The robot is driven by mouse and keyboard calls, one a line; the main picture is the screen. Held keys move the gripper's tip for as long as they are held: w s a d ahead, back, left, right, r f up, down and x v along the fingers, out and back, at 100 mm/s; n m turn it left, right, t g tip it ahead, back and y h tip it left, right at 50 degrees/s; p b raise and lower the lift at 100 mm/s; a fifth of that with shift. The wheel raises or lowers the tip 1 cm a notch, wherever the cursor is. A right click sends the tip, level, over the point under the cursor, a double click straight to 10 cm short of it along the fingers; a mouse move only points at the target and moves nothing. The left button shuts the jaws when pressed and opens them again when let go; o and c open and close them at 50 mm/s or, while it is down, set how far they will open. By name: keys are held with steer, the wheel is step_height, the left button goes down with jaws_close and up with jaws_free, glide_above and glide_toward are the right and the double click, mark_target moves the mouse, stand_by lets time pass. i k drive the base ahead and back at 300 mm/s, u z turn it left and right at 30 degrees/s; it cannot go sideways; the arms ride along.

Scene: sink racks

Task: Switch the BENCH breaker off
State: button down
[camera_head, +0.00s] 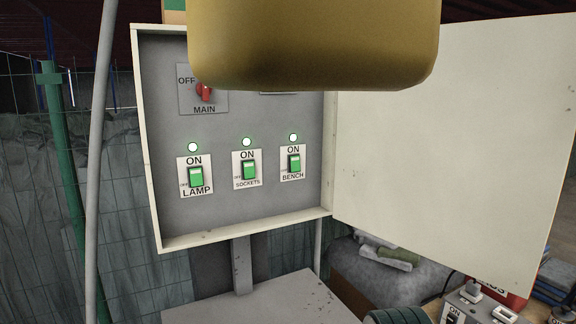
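The BENCH breaker (293,163) is a green rocker on a white plate at the right of a row of three in the grey panel. Its plate reads ON above and BENCH below. The green lamp (293,138) above it is lit. The SOCKETS breaker (249,170) and LAMP breaker (196,178) stand to its left, also green with lit lamps above. The red MAIN rotary switch (205,92) is at the upper left, partly covered. My gripper's fingers are not in view. A large gold rounded body covers the top middle of the view and hides part of the panel.
The cabinet (150,150) is open, its cream door (450,130) swung out to the right. A grey surface (255,300) lies below. A green post (62,170) and wire fence are at left. Switch boxes (470,305) sit at the lower right.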

mark_target(294, 160)
steer(key=u, duration=3.4)
steer(key=k, duration=1.1)
steer(key=z, duration=1.65)
steer(key=i, duration=0.5)
steer(key=u, duration=0.05)
